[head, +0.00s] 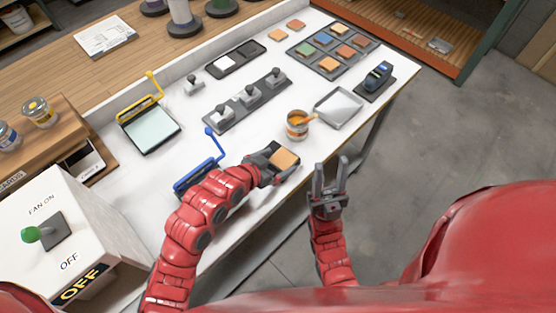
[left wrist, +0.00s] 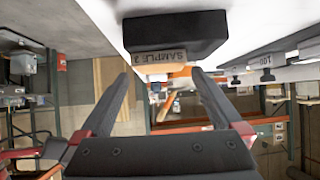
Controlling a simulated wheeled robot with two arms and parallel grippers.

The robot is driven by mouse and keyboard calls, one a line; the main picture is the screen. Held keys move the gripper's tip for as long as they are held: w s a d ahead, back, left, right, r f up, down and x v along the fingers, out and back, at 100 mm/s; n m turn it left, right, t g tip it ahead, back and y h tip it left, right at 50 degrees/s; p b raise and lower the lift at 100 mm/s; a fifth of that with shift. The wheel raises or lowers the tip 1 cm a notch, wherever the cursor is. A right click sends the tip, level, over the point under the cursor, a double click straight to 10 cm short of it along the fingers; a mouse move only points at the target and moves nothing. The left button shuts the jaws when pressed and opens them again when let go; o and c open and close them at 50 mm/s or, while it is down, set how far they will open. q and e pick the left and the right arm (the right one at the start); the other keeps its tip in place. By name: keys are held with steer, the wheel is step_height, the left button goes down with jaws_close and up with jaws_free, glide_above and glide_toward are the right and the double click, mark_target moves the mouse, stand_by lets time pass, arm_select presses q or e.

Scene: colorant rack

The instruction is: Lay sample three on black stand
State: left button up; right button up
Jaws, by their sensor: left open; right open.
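Sample three is an orange tile (head: 285,159) lying on the small black stand near the table's front edge. In the left wrist view the black stand (left wrist: 175,30) appears upside down, with the tile's edge marked SAMPLE 3 (left wrist: 168,59) against its upper face. My left gripper (head: 270,168) is beside the tile. In the left wrist view its fingers (left wrist: 161,76) are spread, with the tile ahead between their tips and a gap on each side. My right gripper (head: 330,163) is open and empty, off the table's front edge.
An orange can (head: 297,132) and a metal tray (head: 336,122) stand to the right of the stand. Behind are a rack of knobbed weights (head: 250,97) and a tray of coloured tiles (head: 368,47). A blue-handled frame (head: 181,184) is close to my left arm.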

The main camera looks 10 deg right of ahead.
arm_select(q)
steer(key=b+v, duration=0.1)
steer(key=v, duration=0.2)
steer(key=shift+s+a, duration=0.2)
steer(key=shift+a, duration=0.1)
steer(key=p+v, duration=0.1)
steer(key=v, duration=0.2)
steer(key=shift+d+r, duration=0.1)
steer(key=shift+r, duration=0.05)
steer(key=shift+s, duration=0.1)
